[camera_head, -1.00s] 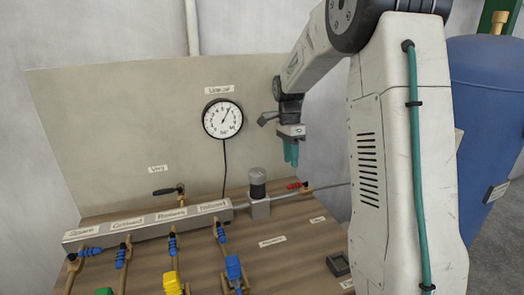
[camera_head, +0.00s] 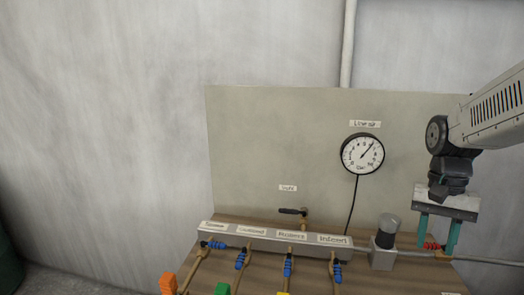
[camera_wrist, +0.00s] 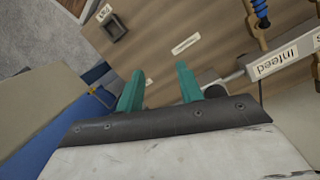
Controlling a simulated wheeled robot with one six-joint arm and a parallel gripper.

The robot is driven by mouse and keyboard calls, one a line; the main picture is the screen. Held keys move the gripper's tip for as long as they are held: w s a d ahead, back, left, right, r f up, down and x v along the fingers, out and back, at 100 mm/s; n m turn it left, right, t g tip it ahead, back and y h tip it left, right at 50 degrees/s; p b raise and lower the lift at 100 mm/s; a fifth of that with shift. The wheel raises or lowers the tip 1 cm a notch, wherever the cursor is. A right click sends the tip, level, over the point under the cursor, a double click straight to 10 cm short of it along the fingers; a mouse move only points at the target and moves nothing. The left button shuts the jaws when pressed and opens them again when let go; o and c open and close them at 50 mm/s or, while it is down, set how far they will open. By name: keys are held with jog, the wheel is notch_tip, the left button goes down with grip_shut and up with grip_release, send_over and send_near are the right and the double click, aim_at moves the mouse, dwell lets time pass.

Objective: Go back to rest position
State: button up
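My gripper (camera_head: 437,236) hangs at the right of the head view with its two teal fingers pointing down. The fingers are apart with nothing between them. In the head view they overlap the red-handled valve (camera_head: 432,246) on the pipe behind them; I cannot tell the distance. In the wrist view the gripper (camera_wrist: 158,88) also shows spread, empty fingers above the wooden bench top (camera_wrist: 150,55).
A grey manifold (camera_head: 270,240) with labels and several blue-handled valves runs along the bench. A pressure gauge (camera_head: 362,153) hangs on the back panel (camera_head: 270,130). A dark-topped cylinder (camera_head: 386,230) stands on the pipe. A blue tank (camera_wrist: 60,135) shows in the wrist view.

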jog(key=s+a+r+n+t, duration=0.1)
jog(key=s+a+n, duration=0.2)
jog(key=s, duration=0.4)
jog(key=s+a+r+n+t, duration=0.2)
jog(key=s+a+n, duration=0.2)
jog(key=s+a, duration=0.2)
jog(key=shift+s+a+t, duration=0.25)
jog(key=shift+s+t, duration=0.05)
jog(key=shift+s, duration=1)
jog(key=shift+r, duration=0.1)
